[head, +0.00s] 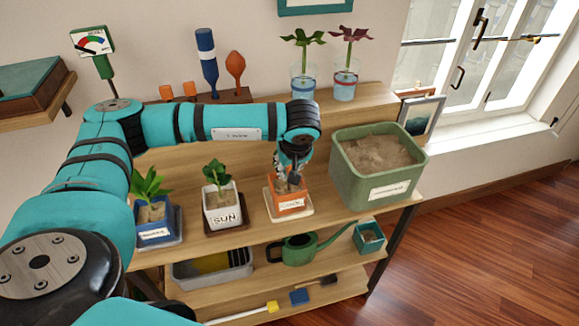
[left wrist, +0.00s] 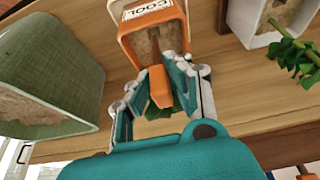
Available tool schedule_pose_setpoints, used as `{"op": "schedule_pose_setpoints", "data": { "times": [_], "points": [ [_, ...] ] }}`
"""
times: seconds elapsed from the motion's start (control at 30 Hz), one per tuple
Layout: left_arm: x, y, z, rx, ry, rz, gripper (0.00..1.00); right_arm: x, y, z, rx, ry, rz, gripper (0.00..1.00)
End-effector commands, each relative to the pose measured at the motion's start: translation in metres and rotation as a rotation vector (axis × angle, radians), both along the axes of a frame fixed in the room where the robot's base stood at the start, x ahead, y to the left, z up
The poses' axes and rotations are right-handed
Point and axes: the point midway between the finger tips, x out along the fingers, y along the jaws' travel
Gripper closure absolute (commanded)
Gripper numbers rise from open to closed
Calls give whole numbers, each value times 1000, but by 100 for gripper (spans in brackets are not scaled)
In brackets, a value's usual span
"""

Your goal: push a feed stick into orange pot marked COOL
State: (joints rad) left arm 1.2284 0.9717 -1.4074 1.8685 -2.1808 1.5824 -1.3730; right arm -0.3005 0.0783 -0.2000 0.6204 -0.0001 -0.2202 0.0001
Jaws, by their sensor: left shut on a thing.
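The orange pot marked COOL (head: 291,205) stands on a white saucer (head: 268,205) on the middle shelf board. It also shows at the top of the left wrist view (left wrist: 180,42), with its label upside down. My left gripper (head: 291,178) points down over this pot. In the left wrist view its fingers (left wrist: 157,75) are shut on an orange-topped feed stick (left wrist: 160,90). The stick's thin brown part points toward the soil inside the pot; I cannot tell how deep its tip is. Some green leaves (left wrist: 158,112) show by the fingers. My right gripper is not in view.
A white SUN pot (head: 222,207) and a blue pot (head: 152,220) stand left of it. A big green planter (head: 350,185) stands close on the right. Two orange pegs (head: 166,92) sit on the upper board. A green watering can (head: 298,248) is below.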

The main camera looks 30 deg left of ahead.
Motion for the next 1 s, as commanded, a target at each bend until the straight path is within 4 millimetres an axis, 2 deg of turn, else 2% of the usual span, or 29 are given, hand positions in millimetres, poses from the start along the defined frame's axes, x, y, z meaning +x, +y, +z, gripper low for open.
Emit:
{"op": "schedule_pose_setpoints", "data": {
  "times": [1.0],
  "points": [
    [0,0,-32,0,0,0,100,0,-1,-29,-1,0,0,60]
  ]
}}
